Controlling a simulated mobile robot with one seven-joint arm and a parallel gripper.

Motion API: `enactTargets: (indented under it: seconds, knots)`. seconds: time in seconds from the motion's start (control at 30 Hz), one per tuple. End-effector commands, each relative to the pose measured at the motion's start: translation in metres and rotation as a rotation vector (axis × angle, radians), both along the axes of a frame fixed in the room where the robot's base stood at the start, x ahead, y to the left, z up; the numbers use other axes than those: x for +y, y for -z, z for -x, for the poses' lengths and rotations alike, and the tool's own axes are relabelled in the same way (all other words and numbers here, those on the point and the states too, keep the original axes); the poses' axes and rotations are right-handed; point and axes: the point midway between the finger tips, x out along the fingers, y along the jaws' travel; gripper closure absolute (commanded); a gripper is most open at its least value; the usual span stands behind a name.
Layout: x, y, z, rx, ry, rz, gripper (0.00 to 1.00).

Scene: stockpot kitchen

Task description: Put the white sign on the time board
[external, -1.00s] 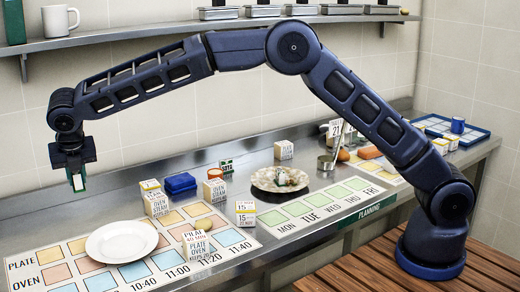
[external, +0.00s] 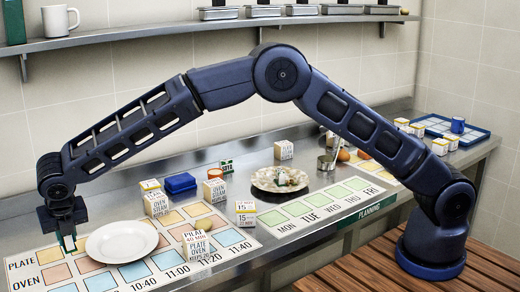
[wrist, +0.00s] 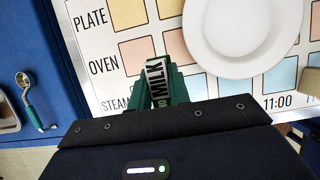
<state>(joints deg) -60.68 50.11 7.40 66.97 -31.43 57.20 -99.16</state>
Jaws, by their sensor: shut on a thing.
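My gripper (external: 68,243) is shut on the white sign (wrist: 157,82), a small white block with dark lettering that reads MILK in the wrist view. Green fingers (wrist: 168,88) clasp it on both sides. In the external view the sign is small and partly hidden. The time board (external: 236,250) is a white sheet with rows PLATE, OVEN and STEAM, coloured squares and times along its front edge. My gripper is low over its left end, near the first squares of the PLATE and OVEN rows. I cannot tell whether the sign touches the board.
A white plate (external: 121,243) lies on the board just right of my gripper. Printed blocks (external: 198,244) stand farther right. Behind are a blue box (external: 180,183) and a plate with food (external: 279,179). A planning board (external: 330,207) lies to the right.

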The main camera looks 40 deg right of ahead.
Motion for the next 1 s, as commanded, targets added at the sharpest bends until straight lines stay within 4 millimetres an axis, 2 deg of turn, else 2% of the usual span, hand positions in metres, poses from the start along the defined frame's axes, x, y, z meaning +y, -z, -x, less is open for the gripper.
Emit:
enactTargets:
  seconds: [0.03,0.2,0.47,0.7,1.0]
  knots:
    - [0.0,0.013,0.001,0.002,0.0,0.003,1.0]
    - [0.0,0.038,0.001,0.001,0.0,0.002,1.0]
    - [0.0,0.053,0.001,0.001,-0.001,0.001,1.0]
    - [0.0,0.084,0.0,0.001,0.001,0.002,1.0]
    - [0.0,0.089,0.0,0.0,0.0,0.0,1.0]
